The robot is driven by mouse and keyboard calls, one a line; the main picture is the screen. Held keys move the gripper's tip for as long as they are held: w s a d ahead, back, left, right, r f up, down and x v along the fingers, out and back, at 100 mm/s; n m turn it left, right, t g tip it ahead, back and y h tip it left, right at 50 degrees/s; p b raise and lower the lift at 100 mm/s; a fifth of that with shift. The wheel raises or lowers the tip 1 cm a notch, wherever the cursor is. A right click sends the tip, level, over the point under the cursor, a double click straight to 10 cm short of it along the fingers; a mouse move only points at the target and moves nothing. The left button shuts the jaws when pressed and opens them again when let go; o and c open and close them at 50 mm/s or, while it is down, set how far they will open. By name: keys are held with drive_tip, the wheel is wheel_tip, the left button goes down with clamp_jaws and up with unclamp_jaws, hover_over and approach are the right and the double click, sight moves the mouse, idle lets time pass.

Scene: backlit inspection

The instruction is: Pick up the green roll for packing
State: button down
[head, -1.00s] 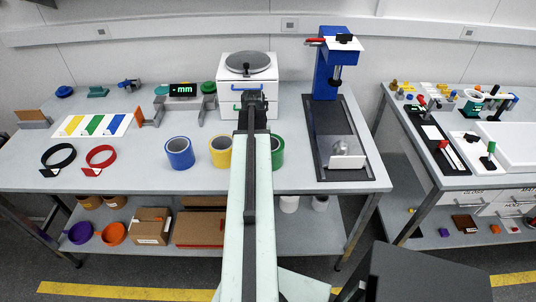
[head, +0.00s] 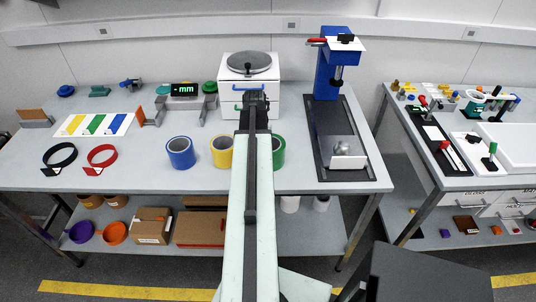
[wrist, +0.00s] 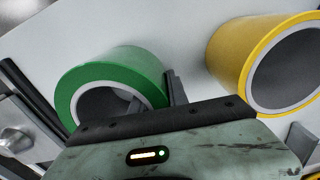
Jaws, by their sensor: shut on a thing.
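The green roll (head: 279,150) stands on the bench, partly hidden behind my arm in the head view. In the wrist view the green roll (wrist: 113,72) shows its side and its pale open core. My gripper (wrist: 160,96) is shut on the roll's wall on its right side. One dark finger is outside the wall, and a dark part shows inside the core. The fingertips are hidden by my arm in the head view. I cannot tell whether the roll is clear of the bench.
A yellow roll (head: 221,151) stands just left of the green one, with a blue roll (head: 180,152) beyond it. A blue press (head: 331,75) on a dark base is to the right. A white box (head: 265,78) stands behind. The front bench strip is clear.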

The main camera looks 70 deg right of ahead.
wheel_tip(320, 180, up, 10)
drive_tip(key=p, duration=1)
drive_tip(key=shift+r, duration=0.15)
